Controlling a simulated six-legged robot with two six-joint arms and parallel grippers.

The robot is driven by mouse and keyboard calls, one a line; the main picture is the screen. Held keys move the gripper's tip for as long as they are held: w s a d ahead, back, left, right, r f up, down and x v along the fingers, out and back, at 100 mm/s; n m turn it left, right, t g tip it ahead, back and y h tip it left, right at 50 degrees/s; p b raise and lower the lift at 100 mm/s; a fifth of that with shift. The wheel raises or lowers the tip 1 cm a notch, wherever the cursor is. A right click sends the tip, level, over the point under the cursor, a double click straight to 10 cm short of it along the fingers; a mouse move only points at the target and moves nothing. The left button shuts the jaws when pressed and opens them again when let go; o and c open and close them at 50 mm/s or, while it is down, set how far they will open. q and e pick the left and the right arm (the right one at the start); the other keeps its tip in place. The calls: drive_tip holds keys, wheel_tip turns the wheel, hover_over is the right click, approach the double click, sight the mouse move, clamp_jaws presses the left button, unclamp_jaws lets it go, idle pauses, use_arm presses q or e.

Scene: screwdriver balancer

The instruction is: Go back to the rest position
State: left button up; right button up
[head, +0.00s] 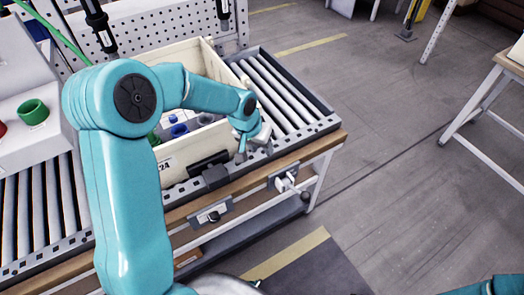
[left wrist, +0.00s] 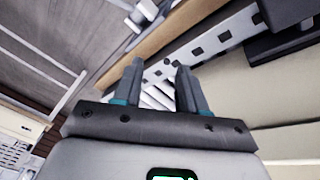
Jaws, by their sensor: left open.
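My left arm comes up from the bottom left in the head view and bends over a cream crate (head: 185,172). My left gripper (head: 256,146) hangs just past the crate's right front corner, above the edge of the roller conveyor. In the left wrist view its two fingers (left wrist: 158,82) stand apart with nothing between them. The crate's pale wall (left wrist: 285,95) lies to the right there. My right gripper is not in view; a teal bit of my arm shows at the bottom right of the head view.
The roller conveyor (head: 285,92) runs under the crate on a wood-edged bench. Several small blue items sit inside the crate. Two black tools (head: 99,25) hang by a perforated panel. The floor right of the bench is open.

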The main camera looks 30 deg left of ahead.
use_arm(q)
drive_tip(key=shift+s+d+f, duration=0.15)
drive_tip(key=shift+d+f, duration=0.1)
idle(0.4)
drive_tip(key=s+d+f+g+h, duration=0.1)
drive_tip(key=s+d+f, duration=0.3)
drive_tip(key=d+f, duration=0.15)
drive_tip(key=s+d+f+h, duration=0.1)
drive_tip(key=s+d+f, duration=0.4)
drive_tip(key=f, duration=0.2)
drive_tip(key=s+d+f, duration=0.2)
drive_tip(key=s+f, duration=0.1)
drive_tip(key=s, duration=0.3)
drive_tip(key=s+d+f+g, duration=0.1)
drive_tip(key=s+d+f, duration=0.2)
drive_tip(key=s, duration=0.3)
drive_tip(key=shift+s+d+f+g+h, duration=0.15)
drive_tip(key=shift+d+f+g+h, duration=0.05)
drive_tip(key=shift+f+g+h, duration=0.15)
drive_tip(key=shift+a, duration=0.2)
